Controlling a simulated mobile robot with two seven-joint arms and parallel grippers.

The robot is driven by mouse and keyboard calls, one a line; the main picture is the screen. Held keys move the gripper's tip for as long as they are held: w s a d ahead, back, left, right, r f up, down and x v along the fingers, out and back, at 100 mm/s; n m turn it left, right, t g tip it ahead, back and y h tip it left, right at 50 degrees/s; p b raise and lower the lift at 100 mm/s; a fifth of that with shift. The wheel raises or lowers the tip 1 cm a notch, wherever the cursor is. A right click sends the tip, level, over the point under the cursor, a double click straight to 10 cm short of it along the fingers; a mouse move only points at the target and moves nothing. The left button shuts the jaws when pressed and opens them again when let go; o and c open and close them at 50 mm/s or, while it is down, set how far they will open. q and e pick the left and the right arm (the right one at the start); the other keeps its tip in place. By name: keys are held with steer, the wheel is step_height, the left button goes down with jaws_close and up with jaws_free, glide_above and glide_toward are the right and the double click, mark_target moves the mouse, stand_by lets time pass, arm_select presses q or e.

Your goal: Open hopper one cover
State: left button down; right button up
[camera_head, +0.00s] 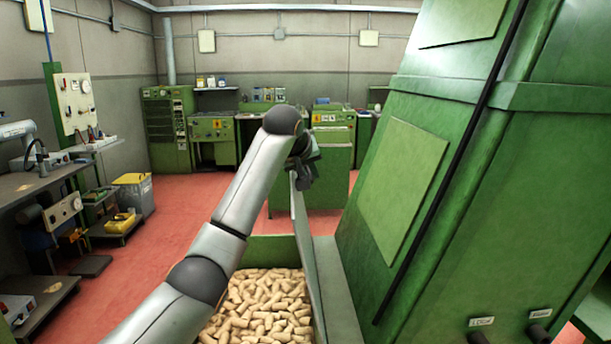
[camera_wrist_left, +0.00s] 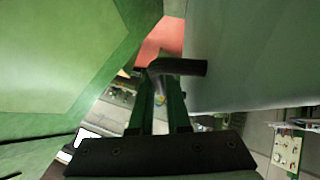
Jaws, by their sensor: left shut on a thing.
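The hopper (camera_head: 270,249) is a green bin, and its open top shows a heap of cork stoppers (camera_head: 262,305). Its cover (camera_head: 302,232) stands up steeply on edge along the right side of the bin, seen nearly edge-on. My left gripper (camera_head: 303,172) is at the cover's upper far end, partly hidden by its own wrist. In the left wrist view the gripper (camera_wrist_left: 160,95) is shut on a dark bent handle (camera_wrist_left: 182,67), beside the pale face of the cover (camera_wrist_left: 250,60). My right gripper is out of view.
A tall green machine (camera_head: 450,170) rises close on the right of the cover. Green cabinets (camera_head: 212,135) line the back wall. A workbench (camera_head: 40,190) stands at the left, with a grey bin (camera_head: 137,197) beyond it. The red floor (camera_head: 178,220) between is open.

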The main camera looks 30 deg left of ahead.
arm_select(q)
steer(key=shift+w+d+f, duration=0.1)
steer(key=shift+w+d, duration=0.15)
steer(key=shift+d, duration=0.05)
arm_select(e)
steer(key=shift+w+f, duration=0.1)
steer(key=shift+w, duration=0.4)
arm_select(q)
steer(key=c, duration=1.2)
jaws_free()
steer(key=shift+o, duration=0.2)
steer(key=shift+s, duration=0.1)
steer(key=shift+s+r, duration=0.15)
steer(key=shift+r, duration=0.15)
steer(key=b+v, duration=0.2)
steer(key=v, duration=0.9)
steer(key=shift+s+d+r, duration=0.25)
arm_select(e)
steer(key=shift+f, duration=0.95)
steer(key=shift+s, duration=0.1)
